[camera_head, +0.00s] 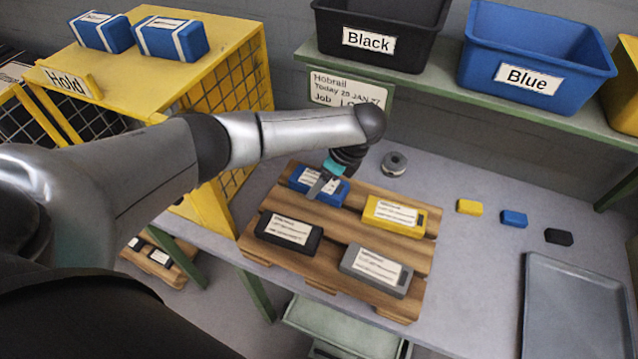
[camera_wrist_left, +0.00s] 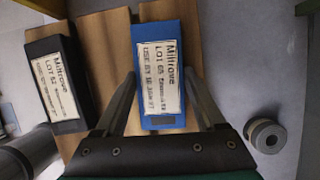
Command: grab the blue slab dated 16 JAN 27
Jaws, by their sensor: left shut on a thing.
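The blue slab (camera_head: 303,181) lies on the wooden pallet (camera_head: 337,226), at its back left. It also shows in the left wrist view (camera_wrist_left: 173,29), with a white label headed Miltrove, LOT 65; its use-by line is small and blurred but looks like 16 JAN 27. My left gripper (camera_head: 326,183) is over the slab, with one finger along each long side, shut on it. I cannot tell any gap between slab and pallet. My right gripper is not in view.
A yellow slab (camera_head: 393,216), black slab (camera_head: 288,232) and grey slab (camera_head: 376,269) share the pallet. A dark grey roll (camera_head: 393,164) stands behind it. Black and blue bins sit on the shelf. A grey tray (camera_head: 578,262) lies right. A yellow Hold cage (camera_head: 222,60) stands left.

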